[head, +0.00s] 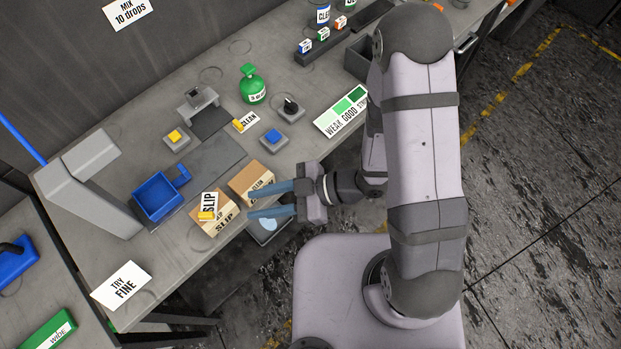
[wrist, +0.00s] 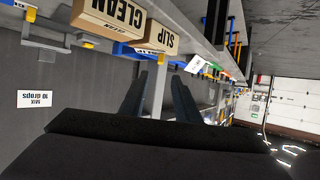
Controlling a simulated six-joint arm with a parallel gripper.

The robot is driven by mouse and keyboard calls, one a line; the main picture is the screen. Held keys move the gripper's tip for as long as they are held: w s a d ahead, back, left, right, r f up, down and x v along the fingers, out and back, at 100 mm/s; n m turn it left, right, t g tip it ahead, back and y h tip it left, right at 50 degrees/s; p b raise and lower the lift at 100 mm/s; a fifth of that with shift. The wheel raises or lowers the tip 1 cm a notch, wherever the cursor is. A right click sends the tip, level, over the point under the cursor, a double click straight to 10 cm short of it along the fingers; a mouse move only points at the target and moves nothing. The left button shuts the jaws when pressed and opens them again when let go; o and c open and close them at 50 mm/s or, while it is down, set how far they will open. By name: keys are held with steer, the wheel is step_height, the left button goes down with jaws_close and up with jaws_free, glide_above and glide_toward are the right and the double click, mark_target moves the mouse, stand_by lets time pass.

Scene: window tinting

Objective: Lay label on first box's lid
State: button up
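Two cardboard boxes stand near the bench's front edge. The left box (head: 222,227) reads SLIP on its front, and a white SLIP label (head: 210,200) with a yellow tab lies on its lid. The right box (head: 247,177) reads CLEAN on its front; its lid looks bare. A white CLEAN label (head: 250,120) with a yellow tab lies further back on the bench. My gripper (head: 250,201) is open and empty, its fingers spread in front of the boxes. The wrist view shows the CLEAN box (wrist: 92,22) and SLIP box (wrist: 158,37) upside down beyond the spread fingers (wrist: 160,90).
A blue tray (head: 158,198) and a grey angled stand (head: 85,190) are left of the boxes. A yellow button (head: 175,137), a blue button (head: 273,137), a knob (head: 291,106) and a green bottle (head: 252,88) stand behind. A shade card (head: 342,112) lies right.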

steer(key=w+d+f+m+t+h, duration=0.35)
steer(key=w+d+t+h, duration=0.2)
steer(key=w+d, duration=0.5)
steer(key=w+d+r+m+h, duration=0.1)
steer(key=w+d+m+h, duration=0.15)
steer(key=d, duration=0.35)
steer(key=w+d+r+m+h, duration=0.2)
steer(key=d+m+h, duration=0.1)
steer(key=d+h, duration=0.15)
steer(key=s+d+r+m+g, duration=0.2)
steer(key=s+r+m, duration=0.1)
steer(key=s, duration=0.3)
steer(key=s+d+r+m+g, duration=0.2)
steer(key=s+r+m, duration=0.2)
steer(key=s+m, duration=0.2)
steer(key=shift+d+m+g+h, duration=0.3)
steer(key=shift+d+g+h, duration=0.05)
steer(key=shift+d+h, duration=0.1)
steer(key=shift+f+b, duration=0.95)
